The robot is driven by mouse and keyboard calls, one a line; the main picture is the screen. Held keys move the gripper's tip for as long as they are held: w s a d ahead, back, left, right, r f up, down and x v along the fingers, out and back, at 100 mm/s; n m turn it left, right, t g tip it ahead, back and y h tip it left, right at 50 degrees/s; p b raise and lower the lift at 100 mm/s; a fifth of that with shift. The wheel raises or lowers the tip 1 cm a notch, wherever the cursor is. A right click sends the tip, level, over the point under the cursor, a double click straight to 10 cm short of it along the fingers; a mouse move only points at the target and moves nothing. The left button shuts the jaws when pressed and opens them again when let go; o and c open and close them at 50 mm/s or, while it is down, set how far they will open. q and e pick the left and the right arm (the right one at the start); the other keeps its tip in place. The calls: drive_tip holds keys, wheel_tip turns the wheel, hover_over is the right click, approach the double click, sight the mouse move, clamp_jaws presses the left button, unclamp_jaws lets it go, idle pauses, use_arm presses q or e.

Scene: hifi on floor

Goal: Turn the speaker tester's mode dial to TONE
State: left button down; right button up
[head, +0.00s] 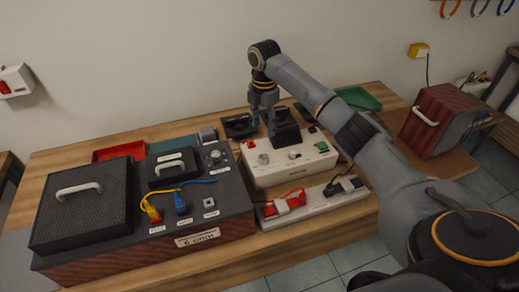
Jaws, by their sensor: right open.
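A cream control box (290,170) stands in the middle of the table. A round silver knob (263,158) sits on its top left, and a second small knob (294,155) is near its middle. Its lettering is too small to read, so I cannot tell the dial's setting or be sure that this is the speaker tester. My right gripper (271,132) is open and points down over the back part of this box, behind the knobs. It looks empty; whether its fingertips touch the dark block (287,136) beside them is unclear. My left gripper is out of view.
A large black-topped unit (130,250) with a speaker-like grille, a dial (216,156) and yellow and blue plugs fills the left. A power strip (318,205) lies in front of the cream box. Red (118,151) and green (358,97) trays are behind.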

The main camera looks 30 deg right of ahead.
sight(264, 156)
drive_tip(key=f, duration=0.4)
drive_tip(key=f+p, duration=0.1)
drive_tip(key=f, duration=0.1)
drive_tip(key=shift+s+f, duration=0.35)
drive_tip(key=shift+s, duration=0.05)
wheel_tip(264, 156, down, 6)
drive_tip(key=shift+w+r+p, duration=0.1)
drive_tip(key=shift+p, duration=0.25)
drive_tip(key=shift+c, duration=0.2)
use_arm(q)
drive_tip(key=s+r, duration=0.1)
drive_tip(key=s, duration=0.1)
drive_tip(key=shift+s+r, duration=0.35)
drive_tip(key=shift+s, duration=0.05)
use_arm(e)
clamp_jaws()
